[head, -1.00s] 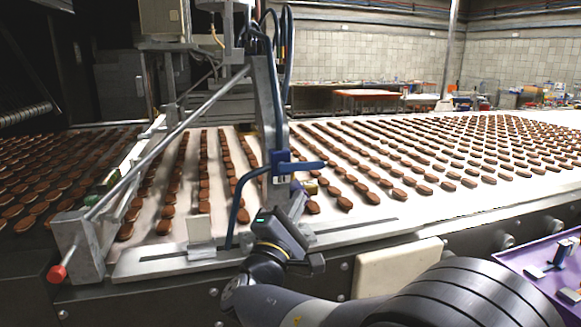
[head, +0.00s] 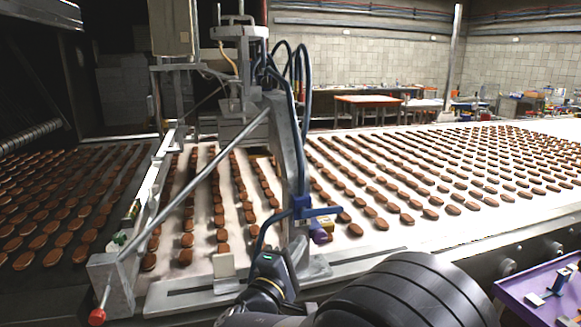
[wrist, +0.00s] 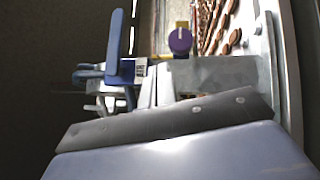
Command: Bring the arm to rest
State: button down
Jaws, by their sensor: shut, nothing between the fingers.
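My gripper (head: 270,262), dark with a small green light, is low in the middle of the head view. It is shut and nothing shows in it. It is in front of the conveyor's near edge, below a blue clamp (head: 302,208) with a lever on the machine post. In this view it overlaps the foot of the post, and I cannot tell the gap. My dark ribbed arm link is at the bottom. In the wrist view, the blue lever (wrist: 115,35) and a purple knob (wrist: 180,41) are close ahead; a grey plate and pale housing fill the bottom.
A white conveyor (head: 400,226) carries rows of brown biscuits. A slanted metal bar with a red-tipped knob (head: 97,317) stands to the left. A purple tray (head: 515,290) with small parts is at the lower right. Tables (head: 368,100) stand far behind.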

jog(key=m+p, duration=0.1)
jog(key=p, duration=0.1)
jog(key=a+r+g+p, duration=0.1)
jog(key=p, duration=0.1)
jog(key=shift+s+a+m+g, duration=0.2)
jog(key=shift+m+g, duration=0.1)
jog(key=shift+m, duration=0.1)
jog(key=shift+f+y, duration=0.1)
jog(key=shift+y, duration=0.2)
